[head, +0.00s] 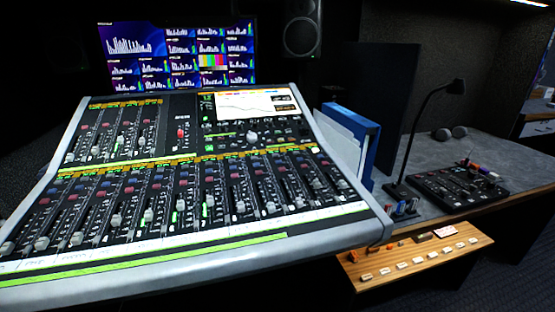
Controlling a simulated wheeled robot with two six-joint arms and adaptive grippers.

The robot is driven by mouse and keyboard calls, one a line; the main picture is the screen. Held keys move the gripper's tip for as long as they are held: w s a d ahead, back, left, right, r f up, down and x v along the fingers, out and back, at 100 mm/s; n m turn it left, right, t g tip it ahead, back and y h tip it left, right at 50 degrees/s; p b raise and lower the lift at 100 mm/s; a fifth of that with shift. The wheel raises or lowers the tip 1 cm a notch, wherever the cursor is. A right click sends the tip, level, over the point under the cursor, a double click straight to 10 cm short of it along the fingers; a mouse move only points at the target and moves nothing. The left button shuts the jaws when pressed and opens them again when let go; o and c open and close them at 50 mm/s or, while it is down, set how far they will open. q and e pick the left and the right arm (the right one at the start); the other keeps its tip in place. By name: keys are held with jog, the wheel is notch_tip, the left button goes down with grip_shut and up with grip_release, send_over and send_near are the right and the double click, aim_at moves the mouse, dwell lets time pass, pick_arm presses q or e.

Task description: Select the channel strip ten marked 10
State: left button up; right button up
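A large grey-framed mixing console (190,262) fills the left and middle of the head view, its surface sloping up and away. Its long lower bank (160,205) holds a row of channel strips with white fader caps, small coloured buttons and lit green meters. A shorter upper bank (118,132) has several more strips. The strip markings are too small to read, so I cannot tell which strip is marked 10. A lit screen (258,102) is set in the console's upper right. Neither of my grippers is in view.
A monitor (180,55) and a speaker (301,30) stand behind the console. Blue binders (350,140) stand at its right. A grey desk (500,150) carries a black lamp (425,110) and a small control panel (460,185). A wooden ledge (400,275) holds several small labelled pieces.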

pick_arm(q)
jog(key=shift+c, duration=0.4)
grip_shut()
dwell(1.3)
